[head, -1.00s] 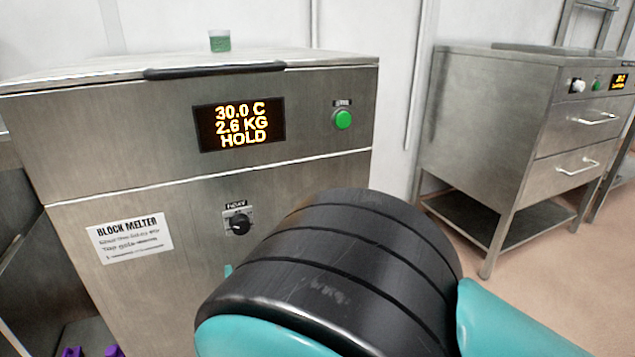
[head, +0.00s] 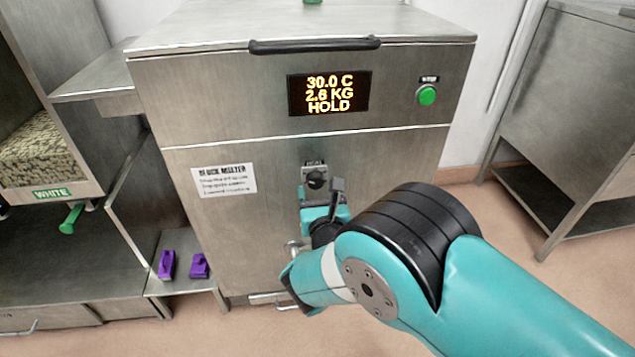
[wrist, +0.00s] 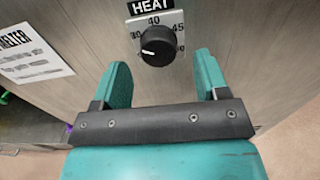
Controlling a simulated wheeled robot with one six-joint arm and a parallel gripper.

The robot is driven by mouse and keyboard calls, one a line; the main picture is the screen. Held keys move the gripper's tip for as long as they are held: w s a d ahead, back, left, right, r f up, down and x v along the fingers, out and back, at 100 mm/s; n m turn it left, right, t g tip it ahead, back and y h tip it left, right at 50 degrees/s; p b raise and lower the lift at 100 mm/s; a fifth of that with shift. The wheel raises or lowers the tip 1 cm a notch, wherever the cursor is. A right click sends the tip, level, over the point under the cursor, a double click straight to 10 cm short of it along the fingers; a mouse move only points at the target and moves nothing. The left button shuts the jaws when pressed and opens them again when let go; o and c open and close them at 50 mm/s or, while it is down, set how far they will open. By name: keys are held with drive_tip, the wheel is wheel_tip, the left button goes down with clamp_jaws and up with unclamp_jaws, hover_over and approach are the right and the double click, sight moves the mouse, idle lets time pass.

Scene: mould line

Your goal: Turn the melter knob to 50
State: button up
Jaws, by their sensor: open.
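The melter knob (wrist: 158,46) is a round black dial under a HEAT label on the steel block melter (head: 400,170). In the wrist view its white mark points to the left, toward the 30 side of the scale; 40 is at the top and 45 at the upper right. The knob also shows in the head view (head: 316,180), partly behind my gripper. My gripper (wrist: 163,82) is open with its two teal fingers apart, just below the knob and not around it. The melter display (head: 328,93) reads 30.0 C, 2.6 KG, HOLD.
A green button (head: 427,95) is at the melter's upper right. A black handle (head: 315,44) runs along the lid edge. Two purple items (head: 199,265) lie on a low shelf at left. A steel cabinet (head: 575,110) stands at right, with floor between.

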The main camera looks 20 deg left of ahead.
sight(316, 185)
drive_tip(key=shift+x, duration=1.65)
drive_tip(key=c, duration=0.9)
